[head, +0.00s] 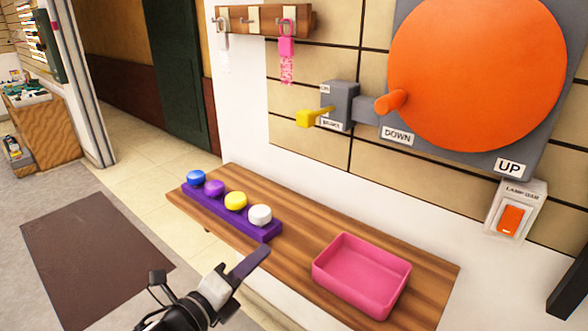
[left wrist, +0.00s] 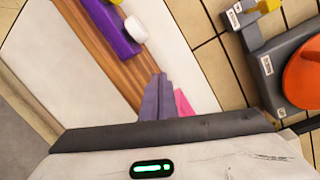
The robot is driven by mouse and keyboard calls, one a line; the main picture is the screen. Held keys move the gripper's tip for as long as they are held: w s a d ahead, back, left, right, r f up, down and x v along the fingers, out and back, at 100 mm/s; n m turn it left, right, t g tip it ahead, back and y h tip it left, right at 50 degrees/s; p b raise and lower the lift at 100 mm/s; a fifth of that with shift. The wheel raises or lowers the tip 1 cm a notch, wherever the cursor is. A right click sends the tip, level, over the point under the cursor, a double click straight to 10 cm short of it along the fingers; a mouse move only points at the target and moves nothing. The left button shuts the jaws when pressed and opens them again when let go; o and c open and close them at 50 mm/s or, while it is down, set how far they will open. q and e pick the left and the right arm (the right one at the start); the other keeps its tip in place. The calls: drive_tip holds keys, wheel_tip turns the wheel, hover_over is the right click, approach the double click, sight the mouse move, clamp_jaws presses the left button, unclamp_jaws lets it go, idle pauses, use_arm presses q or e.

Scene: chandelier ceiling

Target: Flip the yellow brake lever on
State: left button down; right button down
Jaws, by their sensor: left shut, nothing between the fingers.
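The yellow brake lever (head: 307,118) sticks out from a grey box (head: 342,103) on the tiled wall. Its yellow end points toward the room, between a small upper label that seems to read ON and a lower BRAKE label. Part of the yellow lever shows at the top edge of the left wrist view (left wrist: 268,5), by the grey box (left wrist: 243,22). My left gripper (head: 264,252) is shut and empty, low by the front edge of the wooden shelf, well below the lever and apart from it. Its fingers also show in the left wrist view (left wrist: 158,92). My right gripper is not in view.
A big orange disc (head: 475,75) with a handle (head: 390,102) is right of the lever. The shelf (head: 300,245) bears a purple block (head: 265,234) with several coloured knobs and a pink tray (head: 345,285). Hooks with a pink tag (head: 287,46) hang above. Air before the lever is clear.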

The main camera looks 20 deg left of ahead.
use_arm(q)
wheel_tip(320, 180, up, 15)
drive_tip(key=w+m+t+h+b, duration=0.1)
drive_tip(key=w+m+t+h, duration=0.1)
drive_tip(key=m, duration=1.2)
drive_tip(key=shift+w+d+t+h, duration=0.2)
drive_tip(key=shift+w+t+h, duration=0.15)
drive_tip(key=shift+t+h, duration=0.2)
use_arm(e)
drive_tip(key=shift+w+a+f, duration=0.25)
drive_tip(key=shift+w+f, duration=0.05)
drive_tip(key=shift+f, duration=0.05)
use_arm(q)
drive_tip(key=shift+w, duration=0.1)
drive_tip(key=p, duration=0.3)
approach(319, 114)
drive_tip(key=w+f, duration=0.1)
drive_tip(key=w, duration=0.2)
drive_tip(key=shift+f, duration=0.2)
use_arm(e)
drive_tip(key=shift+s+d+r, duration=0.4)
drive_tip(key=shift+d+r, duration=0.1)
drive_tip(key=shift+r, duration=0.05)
use_arm(q)
drive_tip(key=shift+w, duration=0.15)
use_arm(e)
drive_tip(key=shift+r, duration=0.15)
